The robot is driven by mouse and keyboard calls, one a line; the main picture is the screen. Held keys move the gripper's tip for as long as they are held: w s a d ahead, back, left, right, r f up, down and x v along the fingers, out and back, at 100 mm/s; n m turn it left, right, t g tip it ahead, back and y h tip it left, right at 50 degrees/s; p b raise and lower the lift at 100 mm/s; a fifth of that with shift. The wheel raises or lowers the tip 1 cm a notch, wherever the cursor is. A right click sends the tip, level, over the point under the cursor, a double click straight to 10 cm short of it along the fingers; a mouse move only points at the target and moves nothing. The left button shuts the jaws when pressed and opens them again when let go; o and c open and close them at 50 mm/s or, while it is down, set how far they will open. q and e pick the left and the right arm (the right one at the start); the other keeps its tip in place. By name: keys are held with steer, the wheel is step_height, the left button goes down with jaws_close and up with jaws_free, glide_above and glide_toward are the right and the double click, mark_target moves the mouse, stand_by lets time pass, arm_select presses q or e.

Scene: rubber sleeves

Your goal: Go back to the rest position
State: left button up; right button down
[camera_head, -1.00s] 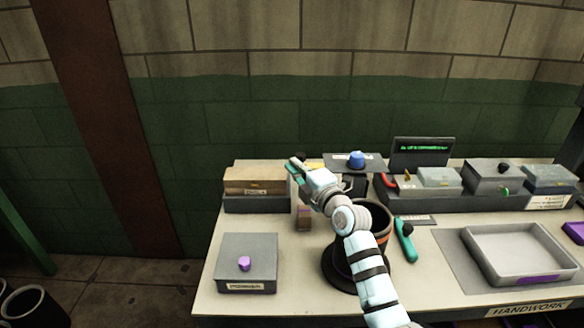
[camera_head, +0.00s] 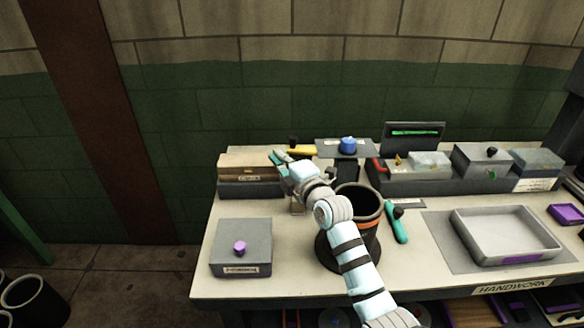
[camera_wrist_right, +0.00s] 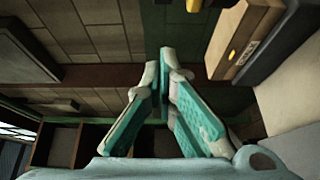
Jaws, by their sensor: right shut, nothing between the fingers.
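My right gripper (camera_head: 276,157) is over the back left of the workbench (camera_head: 300,270), beside the right end of a wooden box. It is shut and empty. In the right wrist view, its teal-padded fingers (camera_wrist_right: 166,75) meet near the tips with nothing between them. My right arm reaches in from the lower right, passing in front of a dark round container. My left gripper is not in view.
The wooden box (camera_head: 250,166) stands near the gripper, with a yellow-handled tool (camera_head: 303,150) behind. The dark container (camera_head: 362,203) and a teal tool (camera_head: 397,226) are right of the arm. A grey box with purple knob (camera_head: 240,260) is front left; a grey tray (camera_head: 470,243) is right.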

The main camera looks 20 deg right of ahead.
steer(key=s, duration=1)
steer(key=s+f+m+g+h, duration=0.1)
steer(key=s+f+m+g, duration=0.55)
steer(key=s+f, duration=0.65)
steer(key=s+d+f+m+g+h, duration=0.1)
steer(key=s+f+m+g, duration=0.4)
steer(key=s, duration=0.5)
steer(key=s+d+f+m+g+h, duration=0.1)
steer(key=s+f+m+g, duration=0.1)
steer(key=s+f+m, duration=0.65)
steer(key=s+d+f+g, duration=0.1)
steer(key=s+f, duration=0.2)
steer(key=f, duration=0.7)
steer(key=s+d+f+g, duration=0.1)
steer(key=s+f, duration=0.2)
steer(key=f, duration=0.8)
steer(key=s+f+g, duration=0.1)
steer(key=s+f, duration=0.8)
steer(key=s, duration=0.3)
steer(key=shift+s+d+n, duration=0.3)
steer(key=shift+d, duration=0.05)
